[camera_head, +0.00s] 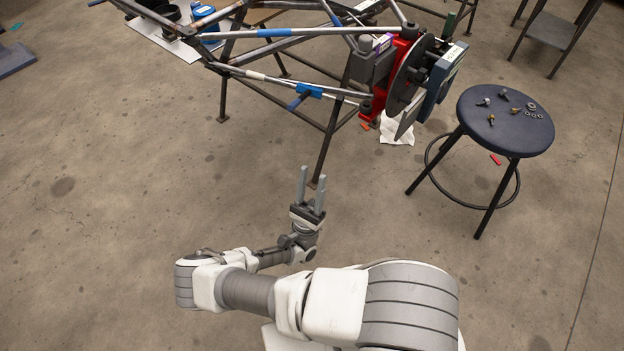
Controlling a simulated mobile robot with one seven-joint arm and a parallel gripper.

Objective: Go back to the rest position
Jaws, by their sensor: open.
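My gripper (311,188) shows near the middle of the head view, with its two grey fingers apart and nothing between them. It points up and away from my body, over bare floor. My white and grey arm is bent, reaching left from my body and then back toward the middle.
A red hub with a dark disc (410,75) sits at the chassis's right end. A dark blue round stool (505,135) with bolts and washers stands at right. A white cloth (397,132) and small red pieces lie on the floor.

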